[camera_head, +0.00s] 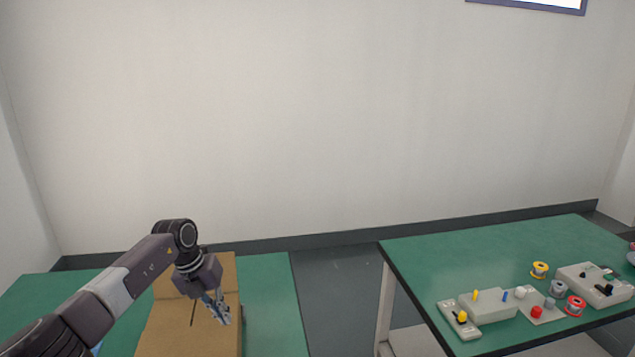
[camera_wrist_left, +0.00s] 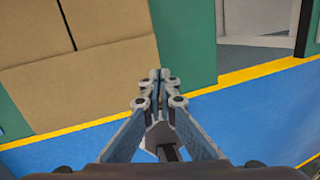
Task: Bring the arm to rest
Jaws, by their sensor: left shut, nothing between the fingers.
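My left gripper (camera_head: 221,316) hangs from my left arm, which comes in from the lower left of the head view. It is in front of or above a brown cardboard box (camera_head: 165,325) on the left green table (camera_head: 275,305). In the left wrist view the left gripper (camera_wrist_left: 159,76) has its fingertips together with nothing between them. The cardboard box (camera_wrist_left: 85,75) shows at the upper left there, apart from the fingertips as far as I can tell. My right gripper is not in view.
The right green table (camera_head: 430,265) holds control boxes (camera_head: 490,308) and several coloured spools, such as a yellow one (camera_head: 539,269) and a red one (camera_head: 575,306). A floor gap (camera_head: 340,290) separates the tables. The wrist view shows blue floor (camera_wrist_left: 240,115) with a yellow line (camera_wrist_left: 265,70).

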